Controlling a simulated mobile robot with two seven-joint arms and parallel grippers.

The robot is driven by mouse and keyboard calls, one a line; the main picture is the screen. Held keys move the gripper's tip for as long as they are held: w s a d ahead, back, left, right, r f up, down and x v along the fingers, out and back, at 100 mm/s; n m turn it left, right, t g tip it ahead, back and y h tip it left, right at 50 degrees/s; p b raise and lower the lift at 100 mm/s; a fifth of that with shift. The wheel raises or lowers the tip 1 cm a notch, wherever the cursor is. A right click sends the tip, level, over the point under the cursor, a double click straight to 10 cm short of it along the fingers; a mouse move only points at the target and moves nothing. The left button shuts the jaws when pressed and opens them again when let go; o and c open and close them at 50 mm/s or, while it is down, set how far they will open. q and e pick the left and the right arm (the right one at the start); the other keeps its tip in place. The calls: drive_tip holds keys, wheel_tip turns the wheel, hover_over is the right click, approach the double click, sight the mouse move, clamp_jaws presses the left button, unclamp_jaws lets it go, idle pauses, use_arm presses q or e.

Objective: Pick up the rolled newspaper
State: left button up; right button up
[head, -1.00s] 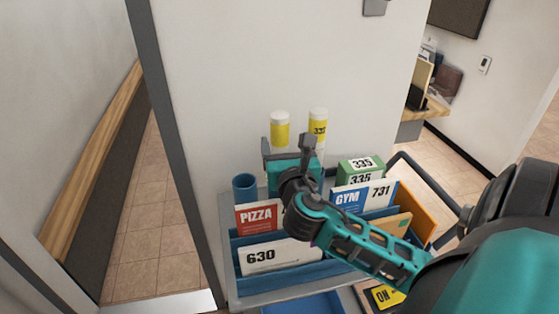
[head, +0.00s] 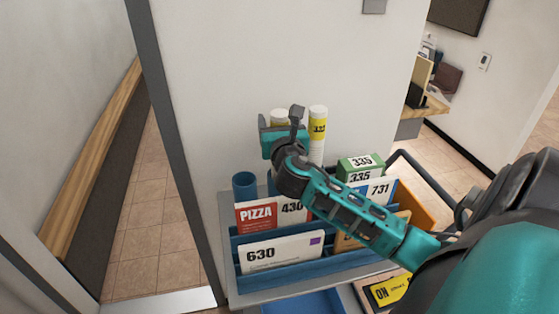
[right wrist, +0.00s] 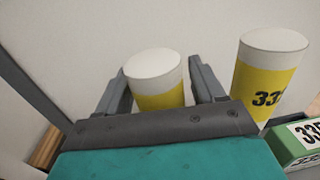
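Two upright white rolls with yellow bands, which look like rolled newspapers, stand at the back of the blue sorter. The left roll (head: 279,113) is partly hidden by my right gripper (head: 280,121) in the head view. In the right wrist view, this left roll (right wrist: 157,80) stands between the two spread fingers, with a gap on each side. The right roll (head: 317,130) stands outside the fingers and has black digits on its band; it also shows in the right wrist view (right wrist: 267,75). My left gripper is not in view.
The blue sorter (head: 300,264) on a grey cart holds a PIZZA card (head: 256,216), a 630 envelope (head: 275,254) and other mail. A blue tube (head: 244,186) and a green 335 box (head: 360,167) stand beside the rolls. A white wall (head: 270,60) rises close behind.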

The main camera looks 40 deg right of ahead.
drive_tip(key=c, duration=1.2)
clamp_jaws()
drive_tip(key=shift+r, duration=0.1)
